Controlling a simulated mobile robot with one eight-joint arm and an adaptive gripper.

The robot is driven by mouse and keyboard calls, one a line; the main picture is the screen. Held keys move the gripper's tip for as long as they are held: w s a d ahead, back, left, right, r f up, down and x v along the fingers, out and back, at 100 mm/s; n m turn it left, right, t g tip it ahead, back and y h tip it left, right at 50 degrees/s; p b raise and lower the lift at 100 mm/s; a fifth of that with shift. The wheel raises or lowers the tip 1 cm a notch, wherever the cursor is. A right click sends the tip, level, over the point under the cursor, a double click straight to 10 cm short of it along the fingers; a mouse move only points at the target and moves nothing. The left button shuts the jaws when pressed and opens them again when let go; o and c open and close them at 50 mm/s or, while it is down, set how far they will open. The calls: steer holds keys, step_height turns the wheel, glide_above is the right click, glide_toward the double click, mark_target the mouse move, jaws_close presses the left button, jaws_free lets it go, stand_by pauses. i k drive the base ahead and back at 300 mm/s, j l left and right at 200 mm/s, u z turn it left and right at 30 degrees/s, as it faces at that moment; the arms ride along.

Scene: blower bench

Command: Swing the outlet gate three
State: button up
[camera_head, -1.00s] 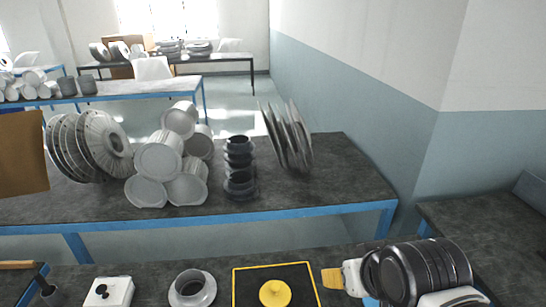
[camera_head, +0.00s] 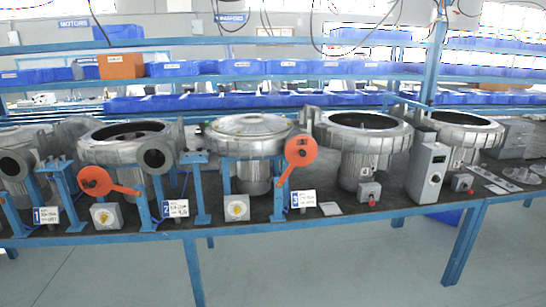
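The orange disc of gate three (camera_head: 301,152) stands raised near the label with a 3 (camera_head: 303,199). Its orange arm slants down and left toward a blue stand (camera_head: 281,190). No outlet opening shows behind the disc; it may be hidden by it. Another orange disc (camera_head: 95,181) hangs lower to the left, its arm running right toward the label with a 2 (camera_head: 175,209). The dark round outlet (camera_head: 157,156) near that label is uncovered. My gripper is not in view.
Several grey blowers stand in a row on a blue-framed bench (camera_head: 350,223). A grey control box (camera_head: 427,172) stands at the right, and small boxes with yellow knobs (camera_head: 236,207) sit along the front edge. The floor (camera_head: 330,275) in front is clear.

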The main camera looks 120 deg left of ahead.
mark_target(302, 150)
steer(key=u, duration=3.65)
